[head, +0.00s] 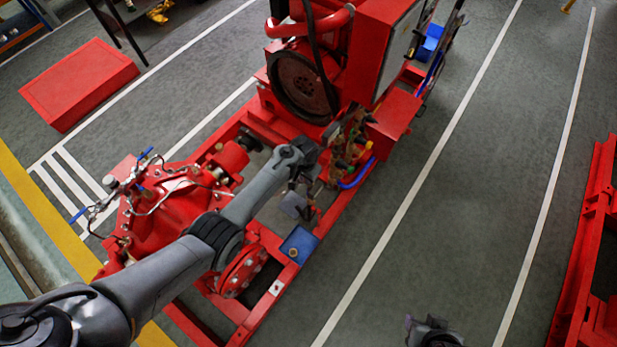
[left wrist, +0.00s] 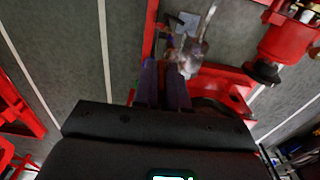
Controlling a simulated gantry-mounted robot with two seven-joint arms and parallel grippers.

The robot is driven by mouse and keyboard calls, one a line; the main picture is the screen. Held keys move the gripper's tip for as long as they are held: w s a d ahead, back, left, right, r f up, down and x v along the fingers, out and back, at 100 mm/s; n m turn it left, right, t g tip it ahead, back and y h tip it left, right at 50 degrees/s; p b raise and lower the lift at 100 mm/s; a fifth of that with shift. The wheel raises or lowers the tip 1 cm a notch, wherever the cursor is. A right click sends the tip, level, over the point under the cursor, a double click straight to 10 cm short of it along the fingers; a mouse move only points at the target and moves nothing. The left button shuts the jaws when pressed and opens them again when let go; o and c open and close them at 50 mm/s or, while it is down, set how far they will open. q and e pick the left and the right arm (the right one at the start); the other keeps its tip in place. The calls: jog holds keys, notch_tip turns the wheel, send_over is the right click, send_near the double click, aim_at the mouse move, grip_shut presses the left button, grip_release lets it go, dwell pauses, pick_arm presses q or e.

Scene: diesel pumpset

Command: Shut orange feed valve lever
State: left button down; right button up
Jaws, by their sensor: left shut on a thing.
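My left gripper (head: 322,160) is at the pipework and valves (head: 352,138) beside the red engine. In the left wrist view its two dark fingers (left wrist: 168,66) are close together, shut on what seems to be the orange feed valve lever. The lever is mostly hidden by the fingers and wrist, so I cannot tell its angle. A shiny metal part (left wrist: 191,52) is just beyond the fingertips. A grey part, probably my right gripper (head: 432,332), shows at the bottom edge of the head view, far from the valves; its jaws are unclear.
The red engine (head: 300,85) and red cabinet (head: 385,45) stand close behind the valves. The red pump (head: 165,215) lies left of my left arm. A blue box (head: 299,244) sits on the red base frame.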

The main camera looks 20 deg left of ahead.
pick_arm(q)
jog(key=shift+f, duration=0.15)
jog(key=c, duration=1.2)
grip_release()
jog(key=shift+c, duration=0.2)
jog(key=r, duration=0.5)
jog(key=r+p, duration=0.1)
jog(key=r, duration=0.5)
jog(key=shift+s, duration=0.2)
jog(key=shift+f, duration=0.15)
